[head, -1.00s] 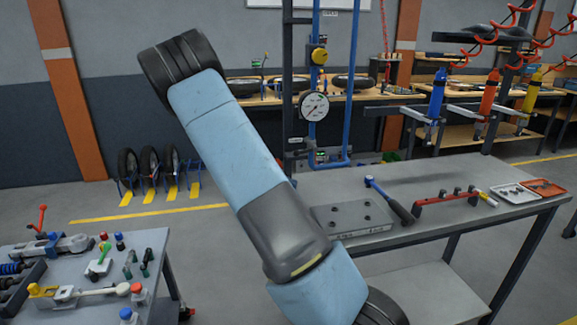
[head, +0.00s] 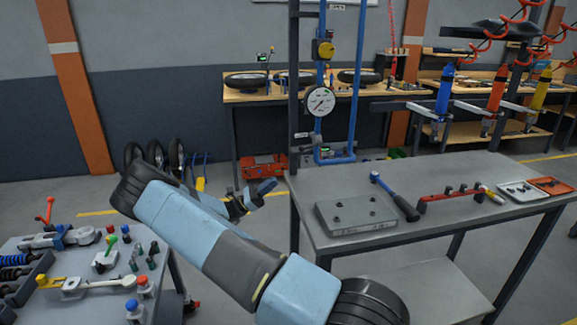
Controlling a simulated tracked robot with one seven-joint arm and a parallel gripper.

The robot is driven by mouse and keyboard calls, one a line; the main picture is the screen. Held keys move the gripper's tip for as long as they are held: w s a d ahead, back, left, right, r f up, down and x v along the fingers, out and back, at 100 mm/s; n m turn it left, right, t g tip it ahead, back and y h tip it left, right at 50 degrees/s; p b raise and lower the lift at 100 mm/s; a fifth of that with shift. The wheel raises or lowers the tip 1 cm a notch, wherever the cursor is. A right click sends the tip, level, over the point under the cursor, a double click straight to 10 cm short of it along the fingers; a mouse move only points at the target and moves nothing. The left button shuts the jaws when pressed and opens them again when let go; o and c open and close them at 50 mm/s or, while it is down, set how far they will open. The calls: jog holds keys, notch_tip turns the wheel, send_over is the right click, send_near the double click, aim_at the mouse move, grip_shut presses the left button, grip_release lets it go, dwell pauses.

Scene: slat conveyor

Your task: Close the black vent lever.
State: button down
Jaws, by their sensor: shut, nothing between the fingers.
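Blue pipework (head: 359,85) with a pressure gauge (head: 320,101) and a yellow valve piece (head: 323,49) stands on a dark post behind the grey workbench. A small dark fitting (head: 303,136) with a pale label sits on the pipework below the gauge. It may be the black vent lever, but it is too small to tell, and I cannot see its setting. My gripper (head: 266,190) is shut and empty, left of the workbench's left edge. It is lower than the fitting and to its left, apart from the pipework.
A left table (head: 100,255) carries several tools. A red toolbox (head: 263,167) stands behind my gripper.

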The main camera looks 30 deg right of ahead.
send_near(311, 146)
jog(key=d+f, duration=0.2)
jog(key=shift+d+f, duration=0.15)
jog(key=shift+f, duration=0.15)
jog(key=shift+s+d+r, duration=0.1)
jog(key=shift+s+r, duration=0.1)
jog(key=shift+r, duration=1.65)
jog(key=shift+r, duration=0.1)
jog(key=shift+r+t+y, duration=0.4)
jog(key=shift+r+y, duration=0.6)
jog(key=shift+r, duration=0.2)
jog(key=shift+r, duration=0.1)
